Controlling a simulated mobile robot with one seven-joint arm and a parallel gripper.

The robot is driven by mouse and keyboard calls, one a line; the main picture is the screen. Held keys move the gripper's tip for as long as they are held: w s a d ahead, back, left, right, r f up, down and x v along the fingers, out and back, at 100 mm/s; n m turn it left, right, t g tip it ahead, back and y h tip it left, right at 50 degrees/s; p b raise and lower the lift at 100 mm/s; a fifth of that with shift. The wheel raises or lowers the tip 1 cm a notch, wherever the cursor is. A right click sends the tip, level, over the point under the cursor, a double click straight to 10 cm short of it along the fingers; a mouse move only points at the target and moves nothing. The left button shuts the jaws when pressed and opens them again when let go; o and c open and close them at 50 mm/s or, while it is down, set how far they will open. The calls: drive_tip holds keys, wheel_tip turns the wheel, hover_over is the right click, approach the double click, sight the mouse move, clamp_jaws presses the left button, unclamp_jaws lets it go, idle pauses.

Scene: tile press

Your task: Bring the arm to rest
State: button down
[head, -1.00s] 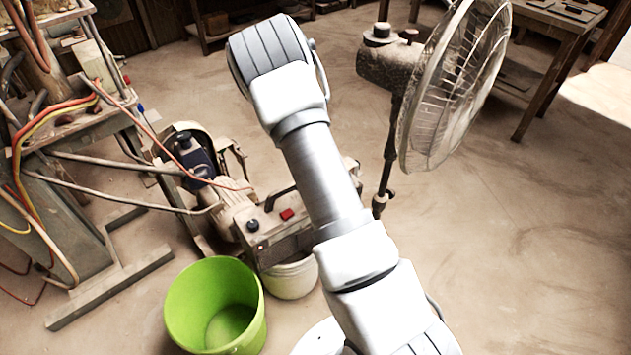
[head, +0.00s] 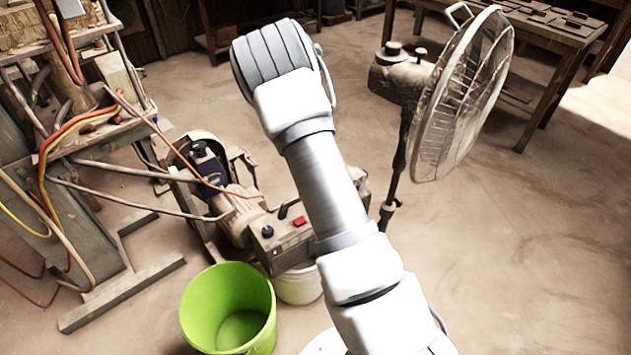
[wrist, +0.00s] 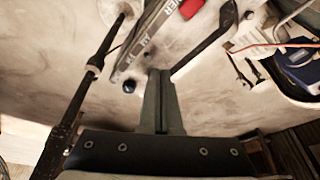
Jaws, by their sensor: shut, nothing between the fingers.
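My arm (head: 325,190) shows in the head view as white and grey links, bent up toward the top of the picture. Its gripper end is hidden there behind the links. In the wrist view my gripper (wrist: 160,76) is shut, its two dark fingers together with nothing between them. The fingers appear in front of a dusty machine box with a red switch (wrist: 190,8) and a dark handle (wrist: 208,40). I cannot tell how far apart they are.
A standing fan (head: 462,95) is right of my arm. A green bucket (head: 200,310), a white bucket (head: 300,287) and the machine box (head: 285,240) stand left of it. A hose-hung press frame (head: 60,220) is far left. Floor at right (head: 530,270) is clear.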

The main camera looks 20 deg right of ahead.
drive_tip(key=s+a+r+n+t+y, duration=0.1)
drive_tip(key=s+a+r, duration=0.2)
drive_tip(key=r, duration=0.5)
drive_tip(key=s+a+r+n+y, duration=0.1)
drive_tip(key=s+a+r, duration=0.15)
drive_tip(key=r, duration=0.55)
drive_tip(key=s+a+r+n+t+y, duration=0.1)
drive_tip(key=s+a+r+n, duration=0.2)
drive_tip(key=r, duration=0.5)
drive_tip(key=s+a+r+n, duration=0.1)
drive_tip(key=s+r, duration=0.3)
drive_tip(key=s, duration=0.3)
drive_tip(key=s+a+r+n+t, duration=0.1)
drive_tip(key=s+a+r+n, duration=0.15)
drive_tip(key=s, duration=0.45)
drive_tip(key=s+a+r+n, duration=0.1)
drive_tip(key=s+r, duration=0.3)
drive_tip(key=s, duration=0.4)
wheel_tip(320, 180, up, 13)
drive_tip(key=p, duration=1.3)
drive_tip(key=shift+w+d+r+h, duration=0.15)
drive_tip(key=shift+w+h, duration=0.1)
drive_tip(key=shift+h, duration=0.05)
drive_tip(key=shift+d+m, duration=0.1)
drive_tip(key=shift+m, duration=0.15)
